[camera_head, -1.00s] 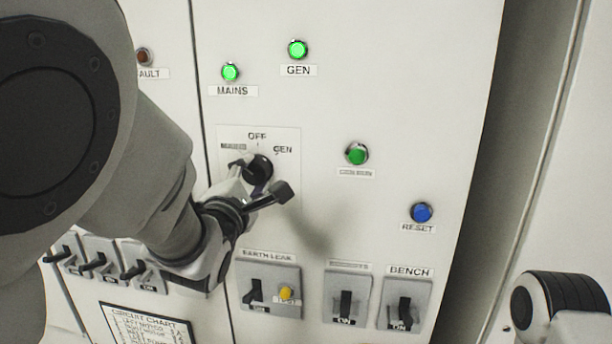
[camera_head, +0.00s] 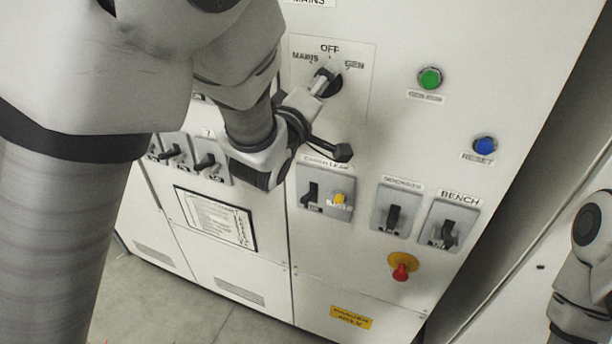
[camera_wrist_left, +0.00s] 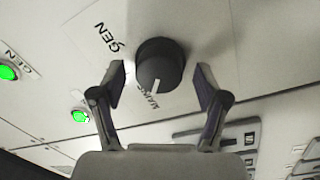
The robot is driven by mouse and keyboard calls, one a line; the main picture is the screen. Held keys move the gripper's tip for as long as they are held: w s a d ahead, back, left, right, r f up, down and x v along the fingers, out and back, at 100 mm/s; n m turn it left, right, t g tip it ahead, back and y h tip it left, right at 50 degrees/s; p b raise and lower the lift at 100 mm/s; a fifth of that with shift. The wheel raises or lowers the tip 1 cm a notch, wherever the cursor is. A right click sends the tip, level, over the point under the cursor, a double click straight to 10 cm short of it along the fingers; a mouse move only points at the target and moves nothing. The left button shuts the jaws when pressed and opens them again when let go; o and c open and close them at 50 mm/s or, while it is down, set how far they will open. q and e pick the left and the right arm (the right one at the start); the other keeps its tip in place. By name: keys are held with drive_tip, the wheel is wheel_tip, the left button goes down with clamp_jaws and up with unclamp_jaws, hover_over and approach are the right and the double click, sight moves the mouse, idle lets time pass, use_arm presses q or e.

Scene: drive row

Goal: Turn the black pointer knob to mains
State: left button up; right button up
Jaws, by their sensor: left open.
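The black pointer knob (camera_head: 328,82) sits on a white plate marked MAINS, OFF and GEN, partly hidden by my left gripper in the head view. In the left wrist view the round knob (camera_wrist_left: 160,62) shows between my fingers, its white pointer line directed at the MAINS label (camera_wrist_left: 150,99). My left gripper (camera_head: 334,114) is open at the knob. In the left wrist view its fingers (camera_wrist_left: 160,72) stand apart, one on each side, with a visible gap on the right. Part of my right arm shows at the right edge; its gripper is out of view.
Below the knob are the earth leak switch (camera_head: 312,195) with a yellow button, two more switches (camera_head: 392,212) and a red emergency knob (camera_head: 401,267). A green button (camera_head: 430,78) and blue reset button (camera_head: 484,146) are to the right. Green lamps (camera_wrist_left: 8,72) glow in the wrist view.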

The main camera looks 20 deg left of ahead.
use_arm(q)
drive_tip(key=s+m+b, duration=0.5)
drive_tip(key=s+m, duration=0.3)
drive_tip(key=m, duration=0.2)
drive_tip(key=s+a+f+g, duration=0.1)
drive_tip(key=f+g, duration=0.2)
drive_tip(key=f, duration=0.7)
drive_tip(key=s+a+f+g+b, duration=0.1)
drive_tip(key=a+f+g, duration=0.1)
drive_tip(key=f, duration=0.9)
drive_tip(key=s+a+f+g, duration=0.1)
drive_tip(key=f+g, duration=0.3)
drive_tip(key=f, duration=0.7)
drive_tip(key=shift+s+a+f+y, duration=0.2)
drive_tip(key=shift+s+y, duration=0.2)
